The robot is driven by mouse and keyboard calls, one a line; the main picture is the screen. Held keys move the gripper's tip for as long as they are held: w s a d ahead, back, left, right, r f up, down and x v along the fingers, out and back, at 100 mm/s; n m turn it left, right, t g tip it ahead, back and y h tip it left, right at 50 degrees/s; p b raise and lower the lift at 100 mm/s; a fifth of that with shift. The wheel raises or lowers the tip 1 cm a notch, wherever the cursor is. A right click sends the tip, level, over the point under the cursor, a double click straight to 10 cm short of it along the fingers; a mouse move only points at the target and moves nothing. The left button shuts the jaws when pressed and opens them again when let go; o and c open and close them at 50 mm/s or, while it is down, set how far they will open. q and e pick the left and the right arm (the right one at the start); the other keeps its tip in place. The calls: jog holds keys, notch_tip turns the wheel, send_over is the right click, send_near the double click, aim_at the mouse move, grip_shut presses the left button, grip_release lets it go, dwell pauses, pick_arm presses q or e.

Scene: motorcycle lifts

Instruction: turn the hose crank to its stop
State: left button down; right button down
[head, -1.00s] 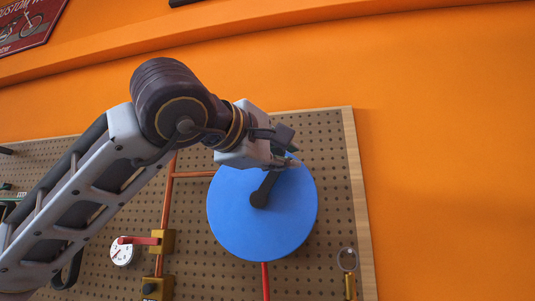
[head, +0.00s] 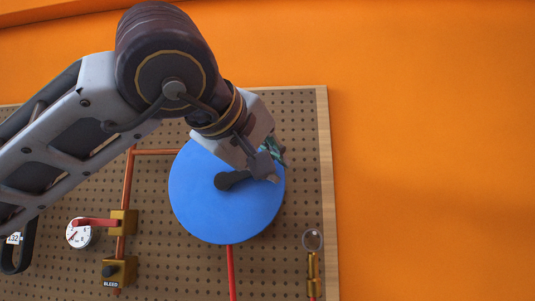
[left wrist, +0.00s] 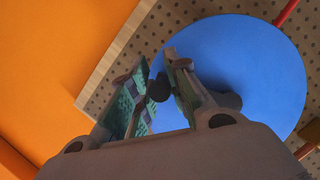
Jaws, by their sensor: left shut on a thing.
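The hose crank is a dark arm (head: 236,179) on a round blue disc (head: 215,220) fixed to the pegboard. Its hub sits at the disc's middle and the arm points right, slightly up. My left gripper (head: 270,165) is at the outer end of the crank arm, near the disc's right edge. In the left wrist view its two teal-padded fingers (left wrist: 157,92) are shut on the dark crank knob (left wrist: 158,88). The wrist hides part of the disc in the head view. My right gripper is in neither view.
A pegboard (head: 295,130) with a wooden edge hangs on an orange wall. Left of the disc are a copper pipe (head: 127,185), a red-handled valve (head: 122,222), a gauge (head: 80,233) and a bleed valve (head: 118,271). A brass fitting (head: 312,268) is lower right.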

pick_arm(q)
jog(key=shift+w+a, duration=0.1)
jog(key=c, duration=1.4)
grip_release()
jog(key=shift+w+a, duration=0.1)
jog(key=shift+a, duration=0.05)
jog(key=shift+o, duration=0.2)
jog(key=shift+s, duration=0.2)
jog(key=v, duration=1.1)
jog(key=shift+s+a, duration=0.15)
jog(key=shift+s, duration=0.15)
